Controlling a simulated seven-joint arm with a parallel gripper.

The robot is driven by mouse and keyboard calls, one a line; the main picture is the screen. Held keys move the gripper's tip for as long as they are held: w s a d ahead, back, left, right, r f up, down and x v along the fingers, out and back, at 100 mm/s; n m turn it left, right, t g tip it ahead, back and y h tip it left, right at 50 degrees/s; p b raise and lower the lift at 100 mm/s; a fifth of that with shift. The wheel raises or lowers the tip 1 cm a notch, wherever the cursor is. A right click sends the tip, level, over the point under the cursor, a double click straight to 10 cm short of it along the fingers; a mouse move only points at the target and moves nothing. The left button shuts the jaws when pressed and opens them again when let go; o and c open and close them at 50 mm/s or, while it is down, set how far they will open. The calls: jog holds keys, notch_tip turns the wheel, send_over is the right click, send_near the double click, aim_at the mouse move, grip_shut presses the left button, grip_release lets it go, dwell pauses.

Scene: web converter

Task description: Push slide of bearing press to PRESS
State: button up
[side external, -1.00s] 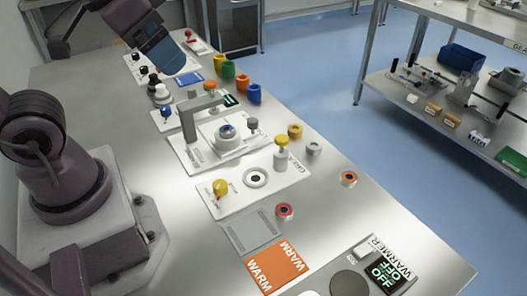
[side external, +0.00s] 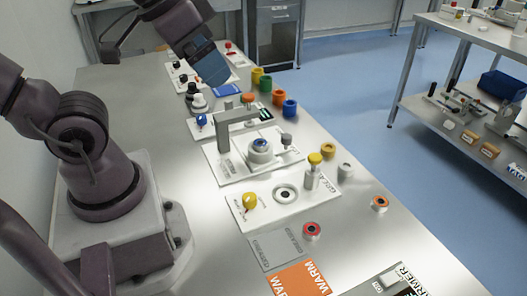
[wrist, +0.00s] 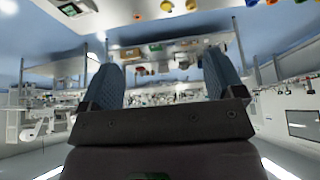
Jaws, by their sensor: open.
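A grey C-shaped press frame (side external: 222,140) stands on a white plate mid-bench in the side external view. A round white holder (side external: 261,157) with a blue-centred part sits under its arm, with a grey-capped post (side external: 286,141) to the right. In front, a second white plate carries a yellow knob (side external: 250,201), a dark-centred ring (side external: 286,193) and a yellow-topped post (side external: 314,162). My gripper (side external: 212,66), with blue fingers, is raised beyond both plates. The wrist view shows its fingers (wrist: 160,65) apart and empty.
Coloured cups (side external: 277,97) line the bench's right side. A blue-knobbed lever (side external: 200,121) and black-and-white parts (side external: 198,98) stand behind the press.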

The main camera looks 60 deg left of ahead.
dwell(0.3)
jog(key=shift+c, duration=1.3)
jog(key=shift+w+f, duration=0.1)
jog(key=shift+f, duration=0.25)
jog(key=c, duration=0.3)
jog(key=m+g+y, duration=0.3)
jog(key=m+g, duration=0.6)
send_over(287, 136)
jog(key=w+d, duration=0.4)
notch_tip(287, 136, down, 18)
jog(key=x, duration=1.3)
jog(key=shift+a, duration=0.3)
